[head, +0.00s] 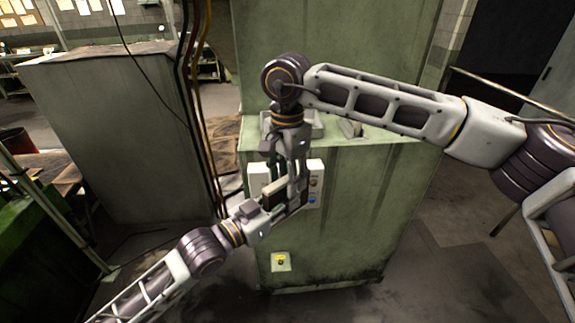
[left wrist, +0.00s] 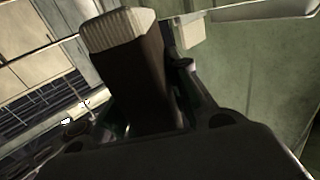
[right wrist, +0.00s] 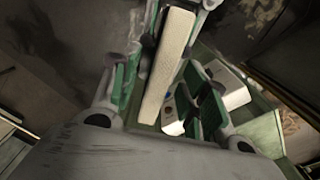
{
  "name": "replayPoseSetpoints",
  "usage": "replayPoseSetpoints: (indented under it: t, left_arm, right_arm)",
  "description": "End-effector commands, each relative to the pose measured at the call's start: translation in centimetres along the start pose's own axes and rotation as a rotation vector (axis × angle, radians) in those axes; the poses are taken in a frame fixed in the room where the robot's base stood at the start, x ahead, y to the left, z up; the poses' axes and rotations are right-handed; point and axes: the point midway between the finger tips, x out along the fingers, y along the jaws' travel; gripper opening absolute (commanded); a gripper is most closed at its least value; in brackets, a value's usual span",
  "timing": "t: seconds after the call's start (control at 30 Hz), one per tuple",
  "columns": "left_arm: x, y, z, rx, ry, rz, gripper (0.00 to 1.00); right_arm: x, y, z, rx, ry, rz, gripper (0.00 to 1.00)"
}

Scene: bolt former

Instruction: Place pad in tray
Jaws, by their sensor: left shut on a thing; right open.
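The pad (head: 275,188) is a cream bar with a dark side. My left gripper (head: 268,197) is shut on it, in front of the green cabinet. In the left wrist view the pad's ribbed pale end (left wrist: 118,30) sticks up from the jaws. My right gripper (head: 288,172) points down from above, open, close to the pad. In the right wrist view the pad (right wrist: 170,65) lies between the open green-padded fingers; contact cannot be told. A pale, shallow tray-like thing (head: 317,128) sits on the cabinet top, partly hidden behind my right arm.
The green cabinet (head: 350,215) stands ahead, with a white button box (head: 314,185) on its front, just behind the grippers. A small grey object (head: 350,128) is on its top. Hanging cables (head: 195,100) and a grey-green cabinet (head: 115,130) are at the left.

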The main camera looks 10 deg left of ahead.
Motion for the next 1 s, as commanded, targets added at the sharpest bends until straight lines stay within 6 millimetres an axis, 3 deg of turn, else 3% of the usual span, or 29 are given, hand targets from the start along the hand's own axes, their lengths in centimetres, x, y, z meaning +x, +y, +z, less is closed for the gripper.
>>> replayPoseSetpoints:
  t: [0.5, 0.87, 0.9, 1.0]
  left_arm:
    - [0.00, 0.00, -0.02, 0.000, 0.000, 0.000, 0.00]
    - [0.00, 0.00, -0.02, 0.000, 0.000, 0.000, 0.00]
    - [0.00, 0.00, -0.02, 0.000, 0.000, 0.000, 0.20]
    - [0.00, 0.00, -0.02, 0.000, 0.000, 0.000, 0.33]
  right_arm:
    - [1.05, 0.02, 0.00, 0.000, 0.001, 0.000, 0.45]
    - [1.03, 0.02, 0.01, 0.000, 0.001, 0.000, 0.00]
    - [1.02, 0.02, 0.00, 0.000, 0.001, 0.000, 0.00]
    - [1.01, 0.02, 0.00, 0.000, 0.001, 0.000, 0.00]
